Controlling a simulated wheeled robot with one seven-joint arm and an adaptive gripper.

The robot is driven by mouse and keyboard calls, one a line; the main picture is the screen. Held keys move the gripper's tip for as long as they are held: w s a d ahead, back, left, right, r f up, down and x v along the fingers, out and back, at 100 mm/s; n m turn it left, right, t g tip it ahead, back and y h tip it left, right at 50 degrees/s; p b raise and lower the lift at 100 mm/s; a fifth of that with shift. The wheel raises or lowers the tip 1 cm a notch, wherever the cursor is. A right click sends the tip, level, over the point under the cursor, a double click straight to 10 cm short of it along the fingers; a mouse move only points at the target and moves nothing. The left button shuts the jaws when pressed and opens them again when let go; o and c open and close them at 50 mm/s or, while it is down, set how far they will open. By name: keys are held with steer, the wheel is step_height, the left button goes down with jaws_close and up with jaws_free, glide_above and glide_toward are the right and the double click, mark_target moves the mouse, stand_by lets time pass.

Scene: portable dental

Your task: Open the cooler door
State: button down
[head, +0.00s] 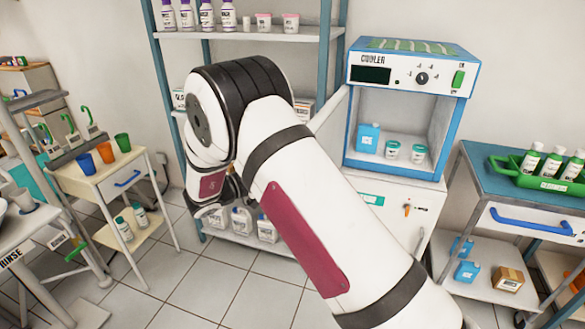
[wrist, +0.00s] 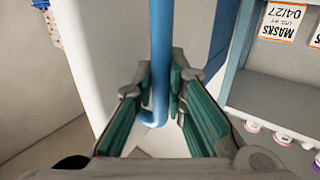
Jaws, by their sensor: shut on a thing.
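The cooler (head: 408,62) stands on a white cabinet at the back right in the head view. Its front is open, and its inside shows a blue jug (head: 368,138) and two small tubs. The white door (head: 329,110) is swung out to the left, seen nearly edge-on, and mostly hidden behind my arm. In the wrist view, my gripper (wrist: 163,82) is shut on the blue door handle (wrist: 162,35), with a teal-padded finger on each side of the bar. My gripper is hidden by my arm in the head view.
A shelf rack (head: 285,36) with bottles and tubs stands behind my arm, close to the open door. A blue-topped cart (head: 486,163) with a green tray is at the right. A white cart (head: 97,175) with cups is at the left. Tiled floor between them is clear.

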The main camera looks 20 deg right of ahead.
steer(key=shift+a, duration=0.1)
steer(key=c, duration=1.6)
jaws_free()
steer(key=v, duration=1.2)
steer(key=shift+r, duration=0.1)
